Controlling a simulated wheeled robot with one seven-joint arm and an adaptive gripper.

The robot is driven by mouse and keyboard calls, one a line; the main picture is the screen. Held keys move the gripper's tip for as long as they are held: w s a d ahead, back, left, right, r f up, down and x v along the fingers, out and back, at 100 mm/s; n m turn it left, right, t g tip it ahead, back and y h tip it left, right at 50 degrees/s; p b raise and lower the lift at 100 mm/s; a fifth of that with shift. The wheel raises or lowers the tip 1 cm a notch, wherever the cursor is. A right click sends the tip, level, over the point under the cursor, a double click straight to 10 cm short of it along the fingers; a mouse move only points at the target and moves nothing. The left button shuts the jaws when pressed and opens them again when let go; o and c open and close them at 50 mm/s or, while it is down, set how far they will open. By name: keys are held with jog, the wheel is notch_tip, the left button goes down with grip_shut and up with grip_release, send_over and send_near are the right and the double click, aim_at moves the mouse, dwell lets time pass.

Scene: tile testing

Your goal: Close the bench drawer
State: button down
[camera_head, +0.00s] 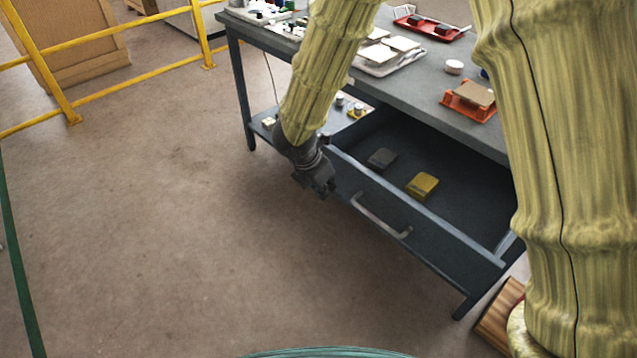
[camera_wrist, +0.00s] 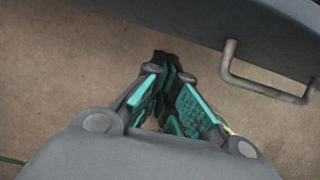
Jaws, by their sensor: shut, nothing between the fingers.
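The bench drawer (camera_head: 450,222) is pulled out under the bench top in the head view. It is dark blue-grey, and its pale bar handle (camera_head: 381,216) is on the front panel. A dark block (camera_head: 382,158) and a yellow block (camera_head: 422,186) lie inside. My gripper (camera_head: 321,188) is beside the left part of the drawer front, outside the drawer and left of the handle. It is shut and empty. In the wrist view my gripper (camera_wrist: 172,75) is over the floor, with the handle (camera_wrist: 265,85) and drawer front (camera_wrist: 235,22) to its upper right. I cannot tell whether it touches the drawer.
The bench top (camera_head: 420,88) holds an orange tray (camera_head: 469,102), white tiles (camera_head: 402,44) and a red tray (camera_head: 430,30). A lower shelf (camera_head: 262,125) holds small items. A yellow rail (camera_head: 130,88) stands at left. A wooden box (camera_head: 497,318) is at lower right. The floor before the drawer is clear.

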jog(key=shift+w+d+r, duration=0.1)
jog(key=shift+w+d, duration=0.8)
jog(key=shift+d, duration=0.3)
jog(key=shift+w+d, duration=0.1)
jog(key=p, duration=1.3)
send_over(398, 149)
jog(key=shift+r, duration=0.1)
